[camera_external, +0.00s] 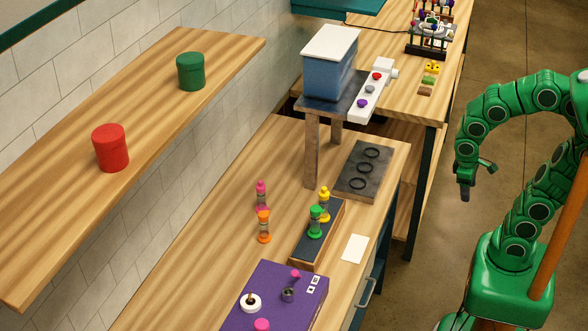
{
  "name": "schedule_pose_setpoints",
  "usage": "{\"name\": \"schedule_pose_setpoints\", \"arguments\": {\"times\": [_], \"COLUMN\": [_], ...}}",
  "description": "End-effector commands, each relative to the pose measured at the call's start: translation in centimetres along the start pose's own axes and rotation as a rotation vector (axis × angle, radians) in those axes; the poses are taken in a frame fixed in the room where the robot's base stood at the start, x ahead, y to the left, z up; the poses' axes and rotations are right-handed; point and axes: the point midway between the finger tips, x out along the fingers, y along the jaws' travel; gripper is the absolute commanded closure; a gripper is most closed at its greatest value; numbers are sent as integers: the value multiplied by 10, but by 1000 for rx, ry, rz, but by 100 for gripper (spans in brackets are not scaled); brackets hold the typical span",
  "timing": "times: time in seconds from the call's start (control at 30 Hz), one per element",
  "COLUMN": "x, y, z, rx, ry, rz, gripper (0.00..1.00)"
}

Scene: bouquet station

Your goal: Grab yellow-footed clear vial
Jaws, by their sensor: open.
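The clear vial with yellow ends (324,203) stands upright in a narrow wooden tray (304,264) with a dark inside. A green-ended vial (316,223) stands just in front of it in the same tray and covers part of its lower left side. My gripper (466,194) hangs over the floor to the right of the table, well apart from the vials. It is small in the picture, points down and is open, with nothing seen in it.
A pink vial (261,196) and an orange vial (264,227) stand left of the tray. A dark plate with rings (350,192) lies behind it; a purple box (266,301) is in front. A stand with a blue hopper (329,70) rises at the back. A white card (354,248) lies right.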

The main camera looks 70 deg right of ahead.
Motion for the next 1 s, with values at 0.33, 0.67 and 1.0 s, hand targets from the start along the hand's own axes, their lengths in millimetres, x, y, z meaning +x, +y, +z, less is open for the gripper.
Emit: {"name": "schedule_pose_setpoints", "arguments": {"times": [0.33,0.67,1.0], "x": [8,-17,-49], "y": [45,97,122], "z": [-84,-208,-318], "rx": [130,154,46], "ry": [165,523,850], "rz": [121,206,234], "gripper": [38,38,38]}}
